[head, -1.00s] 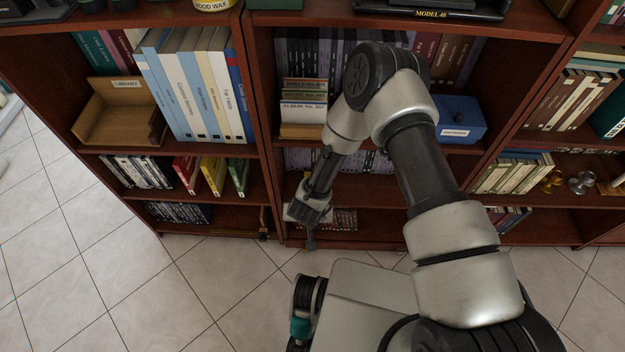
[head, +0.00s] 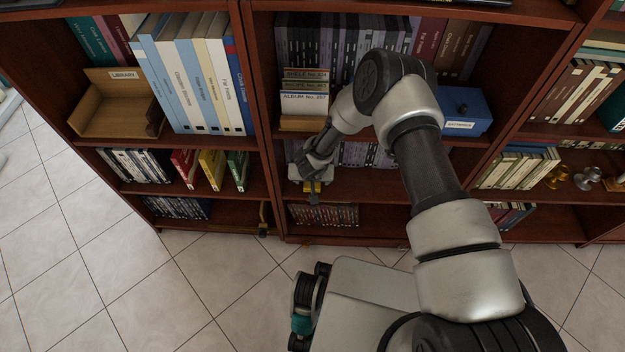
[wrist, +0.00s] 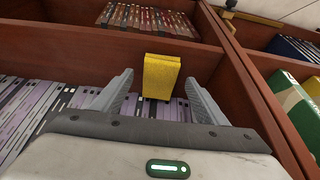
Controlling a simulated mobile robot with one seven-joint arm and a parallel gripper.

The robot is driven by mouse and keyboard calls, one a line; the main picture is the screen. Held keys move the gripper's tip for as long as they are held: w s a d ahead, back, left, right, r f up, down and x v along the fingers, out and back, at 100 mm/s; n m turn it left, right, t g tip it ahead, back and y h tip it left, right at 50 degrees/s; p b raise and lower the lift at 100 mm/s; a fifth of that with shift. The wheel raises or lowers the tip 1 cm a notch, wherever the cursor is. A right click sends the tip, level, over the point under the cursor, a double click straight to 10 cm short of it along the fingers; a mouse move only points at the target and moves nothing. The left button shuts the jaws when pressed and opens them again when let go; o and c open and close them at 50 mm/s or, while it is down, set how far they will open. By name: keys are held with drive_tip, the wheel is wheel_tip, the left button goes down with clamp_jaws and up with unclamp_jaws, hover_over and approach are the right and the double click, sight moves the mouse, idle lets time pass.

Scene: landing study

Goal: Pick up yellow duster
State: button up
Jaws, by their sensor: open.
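The yellow duster (wrist: 161,77) shows as a small yellow block in the wrist view, at the front of a shelf. In the head view a little yellow (head: 312,187) shows at the front of the middle bay's shelf, mostly hidden by my gripper. My gripper (wrist: 158,82) is open and empty, with one grey finger on each side of the duster in the picture. The fingertips reach about the near part of the duster; I cannot tell whether they touch it. In the head view my gripper (head: 312,190) is at that shelf's front edge.
The dark red bookcase (head: 265,190) has upright dividers and shelf boards close around my gripper. Purple-spined volumes (head: 365,154) stand behind it on the same shelf. A blue box (head: 463,111) and a wooden library tray (head: 112,104) sit on other shelves. Tiled floor (head: 90,260) lies open at left.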

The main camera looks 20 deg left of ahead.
drive_tip(key=x, duration=0.2)
drive_tip(key=shift+w+f, duration=0.2)
drive_tip(key=shift+f, duration=0.1)
drive_tip(key=c, duration=1.1)
drive_tip(key=shift+c, duration=0.2)
drive_tip(key=shift+r, duration=0.15)
drive_tip(key=shift+s+r, duration=0.25)
drive_tip(key=shift+r, duration=0.3)
wheel_tip(320, 180, up, 6)
drive_tip(key=shift+f+p, duration=0.1)
drive_tip(key=shift+p, duration=1.15)
drive_tip(key=s+d, duration=0.2)
drive_tip(key=s, duration=0.7)
drive_tip(key=s+d+p, duration=0.1)
drive_tip(key=s+d, duration=0.1)
drive_tip(key=s, duration=0.8)
drive_tip(key=shift+d, duration=0.3)
